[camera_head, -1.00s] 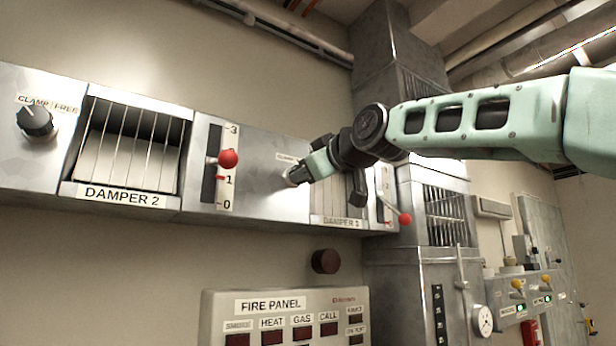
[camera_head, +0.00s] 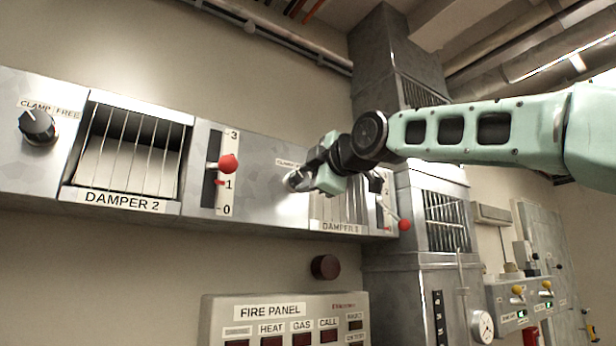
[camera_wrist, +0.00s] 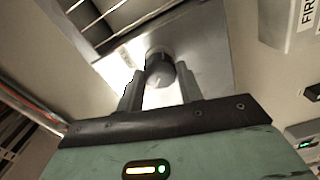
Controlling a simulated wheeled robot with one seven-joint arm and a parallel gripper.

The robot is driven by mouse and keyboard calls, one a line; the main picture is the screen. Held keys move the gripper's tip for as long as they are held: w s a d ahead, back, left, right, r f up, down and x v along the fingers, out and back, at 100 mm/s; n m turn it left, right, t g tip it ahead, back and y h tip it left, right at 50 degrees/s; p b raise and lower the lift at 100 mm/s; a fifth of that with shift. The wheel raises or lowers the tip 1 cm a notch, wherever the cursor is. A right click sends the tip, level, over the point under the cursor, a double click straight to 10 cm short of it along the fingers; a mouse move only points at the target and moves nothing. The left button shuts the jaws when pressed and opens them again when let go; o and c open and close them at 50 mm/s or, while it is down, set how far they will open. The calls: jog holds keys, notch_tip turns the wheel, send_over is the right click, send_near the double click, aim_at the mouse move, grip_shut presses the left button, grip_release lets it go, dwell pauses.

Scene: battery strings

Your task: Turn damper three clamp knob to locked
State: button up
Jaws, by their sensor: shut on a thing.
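In the wrist view the dark knob (camera_wrist: 159,68) sits between the tips of my two fingers (camera_wrist: 160,84). The far damper's grille (camera_head: 340,208) is partly hidden behind my wrist; I cannot read its number with certainty. The knob's pointer direction cannot be told.
Left stand the DAMPER 2 grille (camera_head: 125,148), its own clamp knob (camera_head: 38,126) and a red-balled lever (camera_head: 228,163). Another red-balled lever (camera_head: 404,225) is right of my wrist. The fire panel (camera_head: 285,325) and a dark round button (camera_head: 325,266) are below.

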jog(key=shift+n, duration=0.3)
jog(key=o, duration=1)
jog(key=shift+s+d+f+b, duration=0.1)
jog(key=shift+s+d+b, duration=0.2)
jog(key=shift+s+b, duration=0.15)
jog(key=b+v, duration=1)
jog(key=v, duration=0.6)
jog(key=shift+s+d, duration=0.1)
jog(key=shift+s, duration=0.05)
